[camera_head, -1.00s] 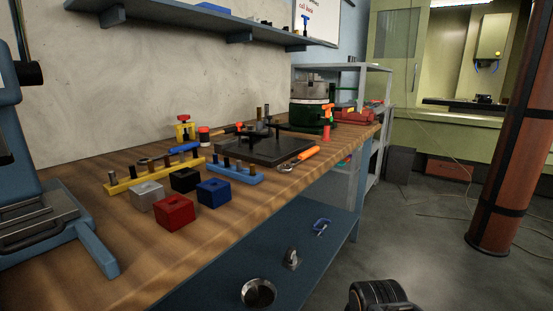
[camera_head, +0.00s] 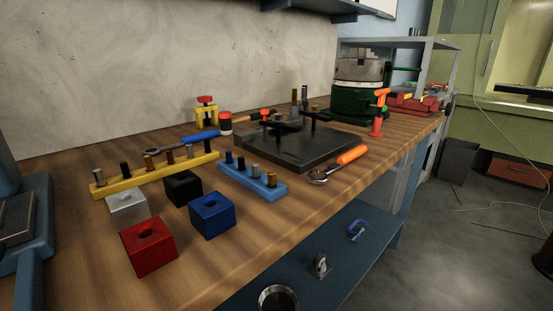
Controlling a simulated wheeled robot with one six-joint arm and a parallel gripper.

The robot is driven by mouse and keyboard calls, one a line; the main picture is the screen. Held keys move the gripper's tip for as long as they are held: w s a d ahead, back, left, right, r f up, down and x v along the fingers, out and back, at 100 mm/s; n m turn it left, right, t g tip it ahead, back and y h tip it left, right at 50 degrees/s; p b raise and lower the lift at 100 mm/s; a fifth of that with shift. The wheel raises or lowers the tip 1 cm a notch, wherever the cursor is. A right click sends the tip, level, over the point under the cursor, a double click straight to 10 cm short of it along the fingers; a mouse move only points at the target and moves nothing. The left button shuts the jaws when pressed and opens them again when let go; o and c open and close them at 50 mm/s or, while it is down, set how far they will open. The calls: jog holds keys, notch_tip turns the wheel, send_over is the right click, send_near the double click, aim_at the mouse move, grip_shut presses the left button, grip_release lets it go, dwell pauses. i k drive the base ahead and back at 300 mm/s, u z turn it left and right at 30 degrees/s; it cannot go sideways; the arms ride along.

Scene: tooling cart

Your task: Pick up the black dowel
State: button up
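A black dowel (camera_head: 124,168) stands upright in the yellow rack (camera_head: 108,188), second from the left, among several grey, brown and brass-coloured dowels. The blue rack (camera_head: 262,188) to the right also holds upright dowels. The two at its left end (camera_head: 228,158) look dark, but their exact colour is hard to tell. My gripper is not in view, so its state and its distance from the dowel do not show.
Silver (camera_head: 127,209), black (camera_head: 183,188), red (camera_head: 149,247) and blue (camera_head: 212,215) blocks with holes stand in front of the racks. A dark plate (camera_head: 297,150), an orange-handled ratchet (camera_head: 350,156) and a green machine (camera_head: 357,98) stand farther right.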

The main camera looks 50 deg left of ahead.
aim_at(241, 166)
jog(key=u, duration=0.05)
jog(key=i, duration=1)
jog(key=u, duration=2.05)
